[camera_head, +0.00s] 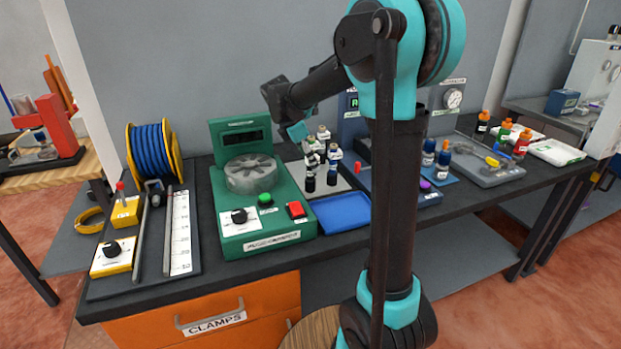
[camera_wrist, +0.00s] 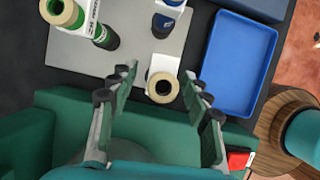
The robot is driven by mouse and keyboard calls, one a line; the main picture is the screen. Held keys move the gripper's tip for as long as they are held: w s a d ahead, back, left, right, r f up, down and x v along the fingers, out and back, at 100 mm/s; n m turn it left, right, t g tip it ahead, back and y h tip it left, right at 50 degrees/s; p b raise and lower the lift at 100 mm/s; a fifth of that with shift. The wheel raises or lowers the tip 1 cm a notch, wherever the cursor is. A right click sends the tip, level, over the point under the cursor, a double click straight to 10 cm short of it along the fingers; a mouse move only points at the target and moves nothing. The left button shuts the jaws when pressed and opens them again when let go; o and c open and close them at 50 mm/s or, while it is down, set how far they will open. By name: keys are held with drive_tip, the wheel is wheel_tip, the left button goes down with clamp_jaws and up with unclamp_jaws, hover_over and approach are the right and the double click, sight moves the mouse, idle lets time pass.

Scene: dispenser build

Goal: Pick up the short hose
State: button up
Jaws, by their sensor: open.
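I cannot single out a short hose with certainty in either view. My gripper (camera_wrist: 158,80) is open, pointing down, with its two fingers apart. Between the fingertips in the wrist view is the round end of a pale cylinder (camera_wrist: 172,81) with a beige rim and dark hole. It looks upright, at the edge of a grey plate (camera_wrist: 140,62); I cannot tell whether the fingers touch it. A similar beige-rimmed piece (camera_wrist: 62,12) with a white label stands farther left. In the head view my gripper (camera_head: 298,130) is above and left of the small dispensers (camera_head: 322,160), partly hidden.
A green machine (camera_head: 262,215) with a round rotor stands left of a blue tray (camera_head: 342,212). A blue hose reel (camera_head: 153,152) and yellow control boxes (camera_head: 112,257) are at the left. Bottles (camera_head: 430,150) and a grey tray (camera_head: 485,178) crowd the right.

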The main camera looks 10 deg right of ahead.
drive_tip(key=shift+d+f, duration=0.15)
drive_tip(key=shift+f, duration=0.2)
clamp_jaws()
idle(0.3)
